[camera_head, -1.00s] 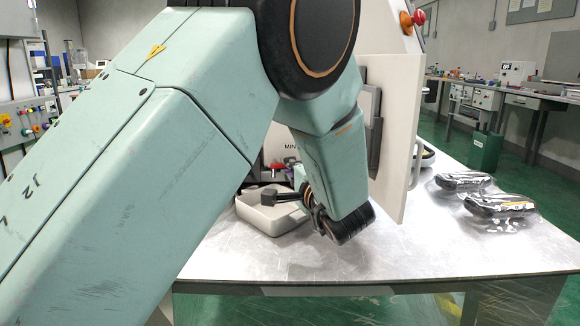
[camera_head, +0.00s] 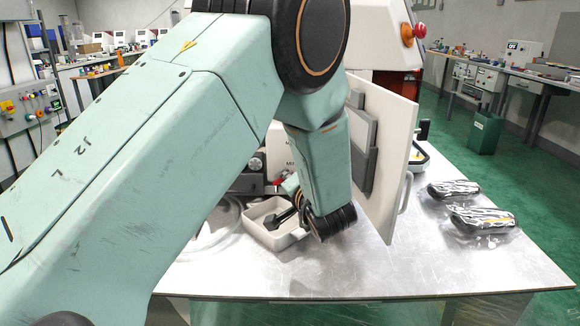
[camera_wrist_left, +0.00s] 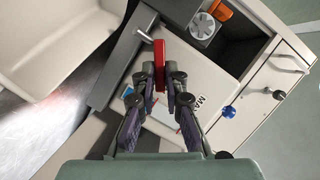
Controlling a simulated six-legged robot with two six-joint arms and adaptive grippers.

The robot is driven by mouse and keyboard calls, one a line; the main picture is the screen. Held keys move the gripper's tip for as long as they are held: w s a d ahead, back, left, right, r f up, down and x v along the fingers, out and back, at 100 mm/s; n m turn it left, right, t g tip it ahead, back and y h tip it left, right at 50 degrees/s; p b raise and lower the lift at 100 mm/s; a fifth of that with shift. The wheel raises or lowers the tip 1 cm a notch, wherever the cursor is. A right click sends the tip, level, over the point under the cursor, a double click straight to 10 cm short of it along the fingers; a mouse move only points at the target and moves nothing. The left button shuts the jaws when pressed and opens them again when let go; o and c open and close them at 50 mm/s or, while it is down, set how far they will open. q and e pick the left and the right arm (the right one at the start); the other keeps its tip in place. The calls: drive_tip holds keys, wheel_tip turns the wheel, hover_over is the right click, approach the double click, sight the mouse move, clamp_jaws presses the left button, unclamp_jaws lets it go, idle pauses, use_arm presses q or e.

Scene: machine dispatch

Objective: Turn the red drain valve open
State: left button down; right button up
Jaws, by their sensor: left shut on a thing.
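The red valve handle (camera_wrist_left: 159,62) is a flat red bar in the left wrist view, standing by a dark grey block and a light panel. My left gripper (camera_wrist_left: 163,80) is shut on it, with the handle's near end between the fingertips. In the head view a small red part (camera_head: 281,178) shows beside the purple fingers of my left gripper (camera_head: 290,186), mostly hidden behind my left forearm. My right gripper is not in view.
A pale tray (camera_head: 252,216) lies below the gripper. An open machine door (camera_head: 398,160) with a handle stands close right of my forearm. Two wrapped dark items lie at the table's right. The wrist view shows blue (camera_wrist_left: 228,112) and black (camera_wrist_left: 278,94) knobs.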

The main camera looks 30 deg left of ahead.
use_arm(q)
drive_tip(key=n+h+p, duration=0.1)
drive_tip(key=a+r+n+h+p, duration=0.1)
drive_tip(key=n+p, duration=0.2)
drive_tip(key=p, duration=0.1)
drive_tip(key=shift+s+a+r+h, duration=0.2)
drive_tip(key=shift+s+h, duration=0.2)
drive_tip(key=shift+s+a+n+t+h+p, duration=0.1)
drive_tip(key=shift+a+n+t+h+p, duration=0.15)
drive_tip(key=shift+n, duration=0.25)
drive_tip(key=shift+s+a+n+t+h+p, duration=0.15)
drive_tip(key=shift+n+h+p, duration=0.15)
drive_tip(key=shift+n, duration=0.2)
drive_tip(key=shift+s+a+n+t+h, duration=0.15)
drive_tip(key=shift+n+t+h, duration=0.25)
drive_tip(key=shift+n, duration=0.4)
drive_tip(key=c, duration=1.4)
unclamp_jaws()
drive_tip(key=shift+a, duration=0.1)
